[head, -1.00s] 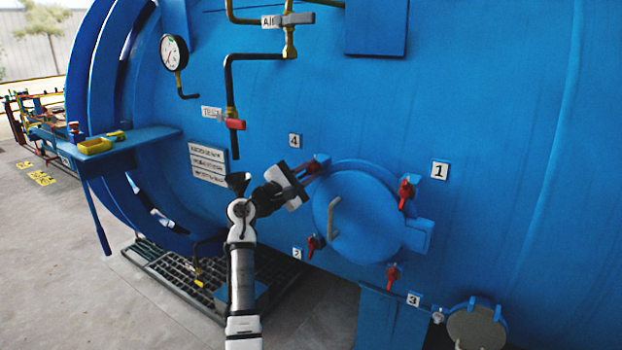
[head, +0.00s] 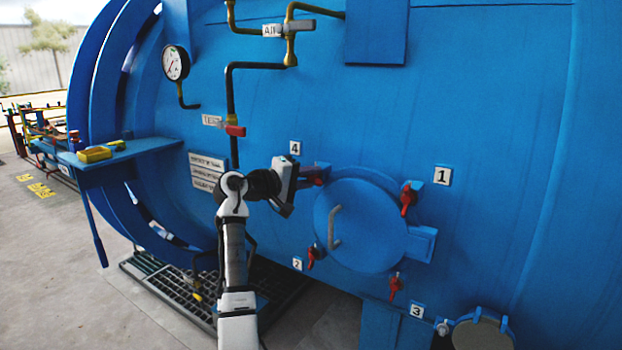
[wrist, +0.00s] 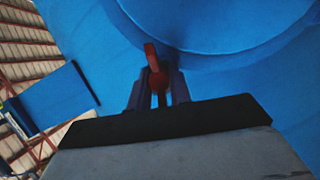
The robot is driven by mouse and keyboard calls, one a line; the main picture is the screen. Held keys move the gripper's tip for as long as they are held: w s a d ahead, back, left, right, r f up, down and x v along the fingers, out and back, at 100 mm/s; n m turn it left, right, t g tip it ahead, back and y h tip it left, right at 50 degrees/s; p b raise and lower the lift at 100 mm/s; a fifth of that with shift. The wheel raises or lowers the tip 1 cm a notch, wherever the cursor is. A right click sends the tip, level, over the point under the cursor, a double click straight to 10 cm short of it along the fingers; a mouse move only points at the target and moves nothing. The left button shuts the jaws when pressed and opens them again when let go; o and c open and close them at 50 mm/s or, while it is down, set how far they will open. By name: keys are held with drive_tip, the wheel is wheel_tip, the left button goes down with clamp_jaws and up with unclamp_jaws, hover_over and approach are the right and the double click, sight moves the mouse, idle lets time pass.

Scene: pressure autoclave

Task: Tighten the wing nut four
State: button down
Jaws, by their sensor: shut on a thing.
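The red wing nut four (wrist: 157,75) sits between my gripper's fingers in the wrist view, at the edge of the round blue hatch. In the head view the wing nut (head: 319,181) shows just below and right of the "4" label (head: 295,148), partly hidden by my gripper. My gripper (head: 306,183) comes at it from the left and is shut on it; the two dark fingers (wrist: 158,92) stand on either side of the nut in the wrist view. The round hatch (head: 375,225) with its grey handle (head: 335,228) is closed against the blue vessel.
Other red wing nuts stand around the hatch: one by label 1 (head: 407,198), one by label 2 (head: 313,256), one by label 3 (head: 395,287). A red-handled valve (head: 235,131) and pipes are above my arm. A blue shelf (head: 150,141) juts out at left.

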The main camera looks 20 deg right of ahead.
drive_tip(key=m+y, duration=0.1)
drive_tip(key=m, duration=0.2)
drive_tip(key=shift+m+y, duration=0.4)
drive_tip(key=m+t+y, duration=0.1)
drive_tip(key=m, duration=0.1)
drive_tip(key=shift+s+m, duration=0.1)
drive_tip(key=shift+m, duration=0.3)
drive_tip(key=m+t+y, duration=0.1)
drive_tip(key=m+y, duration=0.1)
drive_tip(key=shift+m+t+b, duration=0.3)
drive_tip(key=shift+m, duration=0.1)
drive_tip(key=shift+d+r+m+t+y, duration=0.1)
drive_tip(key=shift+m+t+y, duration=0.4)
drive_tip(key=shift+m, duration=0.5)
drive_tip(key=c, duration=1.3)
unclamp_jaws()
drive_tip(key=shift+s, duration=0.1)
drive_tip(key=b+v, duration=0.4)
drive_tip(key=v, duration=0.9)
drive_tip(key=shift+s+a+r, duration=0.15)
drive_tip(key=shift+s+a, duration=0.1)
drive_tip(key=shift+s, duration=0.05)
